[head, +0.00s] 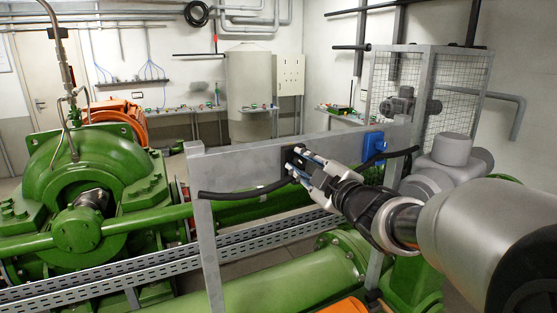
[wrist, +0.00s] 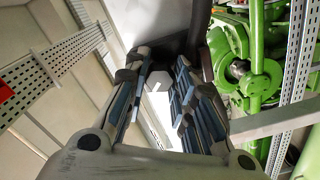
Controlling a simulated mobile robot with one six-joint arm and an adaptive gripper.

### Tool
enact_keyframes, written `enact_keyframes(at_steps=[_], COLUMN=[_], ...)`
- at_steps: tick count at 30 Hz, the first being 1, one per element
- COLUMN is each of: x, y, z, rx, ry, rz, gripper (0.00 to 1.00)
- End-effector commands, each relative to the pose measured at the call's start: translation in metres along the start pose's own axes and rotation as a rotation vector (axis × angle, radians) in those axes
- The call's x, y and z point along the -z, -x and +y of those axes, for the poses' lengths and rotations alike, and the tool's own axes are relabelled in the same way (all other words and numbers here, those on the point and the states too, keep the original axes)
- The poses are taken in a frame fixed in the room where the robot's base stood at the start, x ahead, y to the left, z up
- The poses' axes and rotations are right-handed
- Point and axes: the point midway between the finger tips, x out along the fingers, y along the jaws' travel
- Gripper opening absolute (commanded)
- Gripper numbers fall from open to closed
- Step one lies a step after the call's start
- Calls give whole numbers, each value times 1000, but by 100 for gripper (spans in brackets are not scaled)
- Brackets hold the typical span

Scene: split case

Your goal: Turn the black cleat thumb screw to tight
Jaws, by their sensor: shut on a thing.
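My gripper (head: 300,168) reaches from the right to the grey rail, with its fingertips at the black cleat (head: 289,154). In the wrist view my gripper (wrist: 161,70) has a finger on each side of a small pale, six-sided piece (wrist: 157,81). The jaws are shut on the thumb screw, which the fingers mostly hide in the head view. The dark cleat body (wrist: 178,46) shows beyond the fingertips in the wrist view. I cannot tell from these frames how far the screw is turned.
A black cable (head: 245,192) runs from the left to the cleat, and another cable end (head: 400,153) sticks out to the right. The grey rail (head: 235,168) carries a blue box (head: 374,142). Green machinery (head: 95,165) and a perforated tray (head: 150,255) lie nearby.

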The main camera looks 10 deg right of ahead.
Motion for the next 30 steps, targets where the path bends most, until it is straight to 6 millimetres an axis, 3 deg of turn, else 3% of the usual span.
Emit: enact_keyframes(at_steps=[15, 30], x=[2, 2], y=[0, 0], z=[2, 1], rx=[-2, -2], ry=[-445, -630], rz=[3, 4], gripper=[0, 0])
